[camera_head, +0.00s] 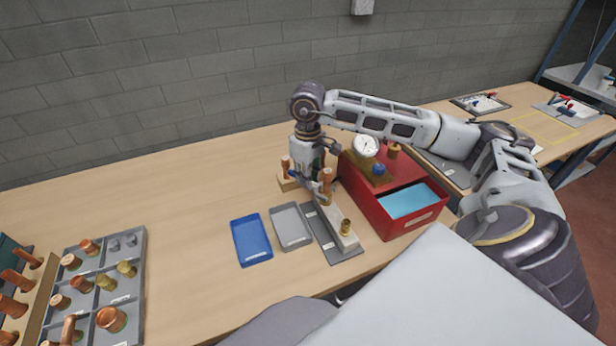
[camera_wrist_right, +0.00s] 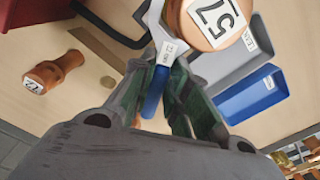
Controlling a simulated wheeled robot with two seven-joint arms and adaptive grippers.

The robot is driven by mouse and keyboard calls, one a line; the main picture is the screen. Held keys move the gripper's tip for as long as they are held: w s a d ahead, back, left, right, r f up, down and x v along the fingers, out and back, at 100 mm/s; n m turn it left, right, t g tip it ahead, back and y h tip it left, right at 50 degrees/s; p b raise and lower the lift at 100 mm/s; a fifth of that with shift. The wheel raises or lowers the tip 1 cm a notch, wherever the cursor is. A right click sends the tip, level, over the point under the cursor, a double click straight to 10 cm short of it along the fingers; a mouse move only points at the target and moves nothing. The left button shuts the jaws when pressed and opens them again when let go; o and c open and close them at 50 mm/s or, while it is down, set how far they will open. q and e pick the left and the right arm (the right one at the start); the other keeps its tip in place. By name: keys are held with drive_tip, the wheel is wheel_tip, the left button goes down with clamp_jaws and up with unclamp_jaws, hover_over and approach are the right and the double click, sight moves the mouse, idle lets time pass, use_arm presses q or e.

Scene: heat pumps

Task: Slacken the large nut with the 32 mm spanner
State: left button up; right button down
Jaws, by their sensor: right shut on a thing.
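My right gripper (camera_head: 321,190) reaches down over the table beside an upright copper piece (camera_head: 327,178). In the right wrist view its dark green fingers (camera_wrist_right: 162,82) are shut on a spanner with a blue handle (camera_wrist_right: 154,92) and a pale metal end (camera_wrist_right: 158,28). A brass fitting (camera_head: 346,228) stands on the near end of a pale block (camera_head: 338,216). I cannot make out the large nut for sure. My left gripper is not in view.
A blue tray (camera_head: 252,240) and a grey tray (camera_head: 291,226) lie left of the block's dark mat (camera_head: 343,254). A red box (camera_head: 385,212) with a gauge (camera_head: 366,146) stands right. A sorting tray (camera_head: 133,268) holds several fittings. The table between is clear.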

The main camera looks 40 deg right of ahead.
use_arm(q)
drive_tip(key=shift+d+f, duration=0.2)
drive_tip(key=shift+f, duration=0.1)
use_arm(e)
drive_tip(key=shift+a+n, duration=0.15)
drive_tip(key=shift+n, duration=0.15)
use_arm(q)
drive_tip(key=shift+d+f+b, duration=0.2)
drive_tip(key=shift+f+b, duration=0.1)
drive_tip(key=shift+b, duration=0.2)
use_arm(e)
drive_tip(key=shift+s+a+n, duration=0.1)
drive_tip(key=shift+a+n, duration=0.05)
drive_tip(key=shift+n, duration=0.15)
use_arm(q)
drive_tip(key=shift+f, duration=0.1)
use_arm(e)
drive_tip(key=shift+a, duration=0.1)
